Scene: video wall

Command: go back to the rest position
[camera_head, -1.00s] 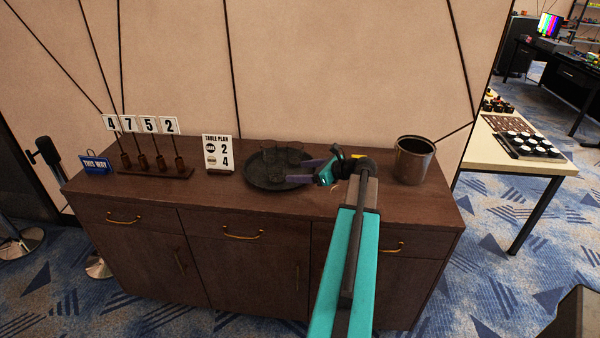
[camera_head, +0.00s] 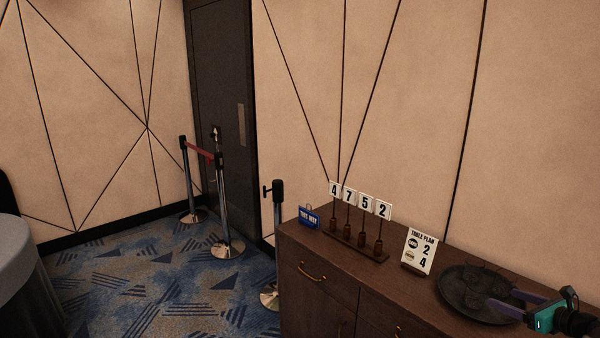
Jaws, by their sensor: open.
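My gripper (camera_head: 490,302) is at the lower right of the head view, over the round dark tray (camera_head: 453,306) on the sideboard. Its purple fingers are spread apart, with nothing seen held between them. Dark, glass-like items (camera_head: 478,284) stand on the tray close to the fingers; their exact shape is hard to make out. Most of my arm is outside the frame.
The wooden sideboard (camera_head: 300,247) holds a "TABLE PLAN" card (camera_head: 419,251), number cards 4 7 5 2 (camera_head: 358,203) on a stand and a blue sign (camera_head: 309,216). Barrier posts (camera_head: 228,215) stand by a dark door (camera_head: 222,100). A round table (camera_head: 20,255) is at left.

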